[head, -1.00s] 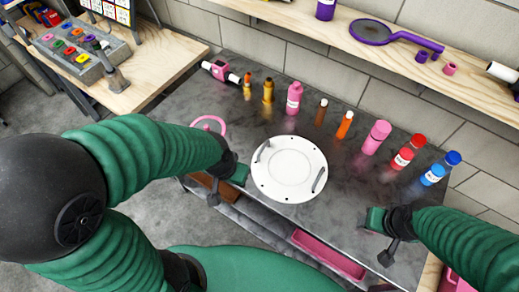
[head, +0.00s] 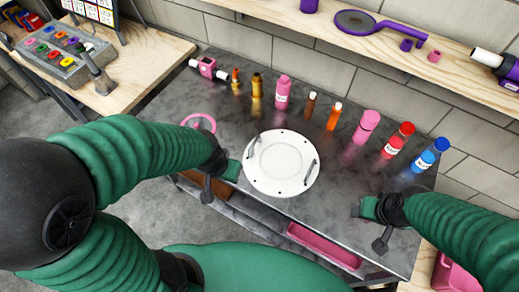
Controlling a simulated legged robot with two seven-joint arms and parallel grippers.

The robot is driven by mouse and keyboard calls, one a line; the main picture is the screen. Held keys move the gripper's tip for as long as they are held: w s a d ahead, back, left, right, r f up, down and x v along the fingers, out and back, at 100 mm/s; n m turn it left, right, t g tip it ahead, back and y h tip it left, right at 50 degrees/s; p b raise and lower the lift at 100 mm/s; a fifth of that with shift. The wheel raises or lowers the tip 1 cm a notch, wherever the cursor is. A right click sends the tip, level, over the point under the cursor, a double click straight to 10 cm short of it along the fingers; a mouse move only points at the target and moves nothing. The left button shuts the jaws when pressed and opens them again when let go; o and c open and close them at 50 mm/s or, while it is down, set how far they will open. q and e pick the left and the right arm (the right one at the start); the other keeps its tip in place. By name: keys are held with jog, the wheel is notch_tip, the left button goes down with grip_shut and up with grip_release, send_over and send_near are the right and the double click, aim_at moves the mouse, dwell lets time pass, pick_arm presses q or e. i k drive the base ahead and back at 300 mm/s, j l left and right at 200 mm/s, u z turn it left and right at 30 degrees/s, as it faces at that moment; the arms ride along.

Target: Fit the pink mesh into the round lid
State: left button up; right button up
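The round lid (head: 273,176) is a white disc with a dark handle on each side, lying flat on the grey metal table. A pink ring (head: 198,117), which looks like the rim of the pink mesh, lies on the table behind my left arm; its lower part is hidden. My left gripper (head: 230,172) is just left of the lid, very close to its edge. My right gripper (head: 370,207) is over the table's right part, clear of the lid. Neither gripper appears to hold anything, but their finger gaps are not clear.
Several bottles stand in a row behind the lid, including a pink one (head: 282,93), a red one (head: 398,141) and a blue one (head: 430,156). A pink tray (head: 324,247) is below the table's front edge. A purple-handled strainer (head: 355,22) lies on the shelf.

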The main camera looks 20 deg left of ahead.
aim_at(278, 163)
jog(key=j+z, duration=0.1)
jog(key=z, duration=0.25)
jog(key=j+z, duration=0.1)
jog(key=z, duration=0.25)
jog(key=j+z, duration=0.1)
jog(key=z, duration=0.25)
jog(key=k+j+z, duration=0.25)
jog(key=j, duration=0.3)
jog(key=k+j+z, duration=0.1)
jog(key=j+z, duration=0.15)
jog(key=j, duration=0.25)
jog(key=k+j+z, duration=0.3)
jog(key=j, duration=0.15)
jog(key=k+j+z, duration=0.25)
jog(key=j, duration=0.2)
jog(key=k+j, duration=0.55)
jog(key=j, duration=0.25)
